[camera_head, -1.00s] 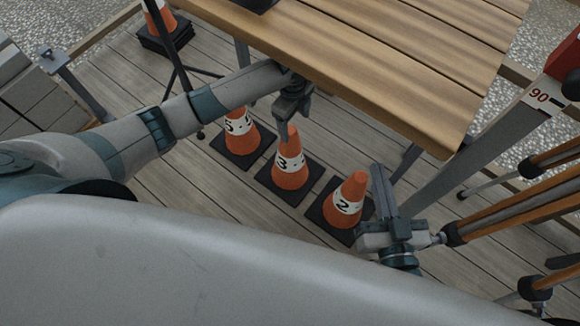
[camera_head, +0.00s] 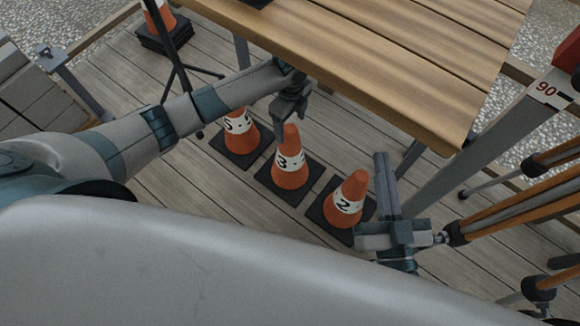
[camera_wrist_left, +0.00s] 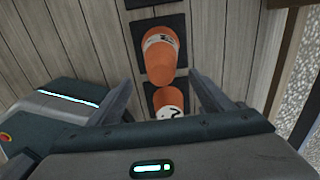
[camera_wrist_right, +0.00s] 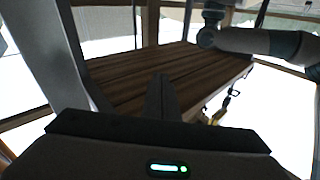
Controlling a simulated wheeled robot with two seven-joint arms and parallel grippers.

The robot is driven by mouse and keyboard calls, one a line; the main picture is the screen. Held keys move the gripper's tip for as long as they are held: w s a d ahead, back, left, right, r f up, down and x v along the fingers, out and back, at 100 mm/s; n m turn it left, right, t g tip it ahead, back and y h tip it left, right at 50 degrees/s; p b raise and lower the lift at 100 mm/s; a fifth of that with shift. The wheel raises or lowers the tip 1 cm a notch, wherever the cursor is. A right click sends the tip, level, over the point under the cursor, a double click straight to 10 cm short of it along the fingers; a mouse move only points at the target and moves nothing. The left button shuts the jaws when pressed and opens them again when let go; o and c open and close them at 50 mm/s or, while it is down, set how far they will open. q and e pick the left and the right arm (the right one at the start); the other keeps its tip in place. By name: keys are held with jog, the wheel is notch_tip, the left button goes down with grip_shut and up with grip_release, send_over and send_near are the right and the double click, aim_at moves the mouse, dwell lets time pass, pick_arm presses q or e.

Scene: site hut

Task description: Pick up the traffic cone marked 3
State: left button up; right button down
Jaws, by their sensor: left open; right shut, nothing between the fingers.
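The cone marked 3 (camera_head: 291,172) is orange with a white band and stands upright on a black square base, in the middle of a row of three. My left gripper (camera_head: 279,118) is open and empty, just behind and above its tip, apart from it. In the left wrist view two cones show, one further off (camera_wrist_left: 160,55) and one (camera_wrist_left: 168,98) between the open fingers; I cannot tell their numbers for sure. My right gripper (camera_head: 381,158) is shut and empty, to the right of the cone marked 2 (camera_head: 346,200); its closed fingers show in the right wrist view (camera_wrist_right: 162,90).
The cone marked 5 (camera_head: 240,132) stands left of cone 3. A wooden table (camera_head: 390,60) overhangs just behind the row. A dark tripod (camera_head: 178,70) stands at left, orange tripod legs (camera_head: 520,205) at right. Bare deck (camera_head: 190,190) lies in front of the row.

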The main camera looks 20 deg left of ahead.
aim_at(290, 129)
pick_arm(q)
jog(key=shift+f+b, duration=0.3)
jog(key=shift+f, duration=1.2)
pick_arm(e)
jog(key=shift+s+a+r+t+y, duration=0.1)
jog(key=shift+s+r+t+y, duration=0.15)
jog(key=shift+r+t, duration=0.4)
jog(key=shift+s+r+t+y, duration=0.15)
jog(key=shift+s+r+t, duration=0.2)
jog(key=shift+r, duration=0.6)
pick_arm(q)
jog(key=shift+f, duration=0.15)
pick_arm(e)
jog(key=shift+r, duration=0.1)
pick_arm(q)
jog(key=shift+f, duration=0.2)
jog(key=f+b, duration=0.1)
jog(key=f, duration=0.1)
jog(key=f+b, duration=0.1)
jog(key=shift+w+a+f, duration=0.15)
jog(key=shift+a+f, duration=0.05)
jog(key=shift+f, duration=0.55)
pick_arm(e)
jog(key=r+t, duration=0.1)
jog(key=r, duration=0.1)
jog(key=s+d+r+t, duration=0.1)
jog(key=s+r+t+y, duration=0.1)
jog(key=r+t, duration=0.1)
jog(key=shift+d+r, duration=0.2)
jog(key=shift+r, duration=0.1)
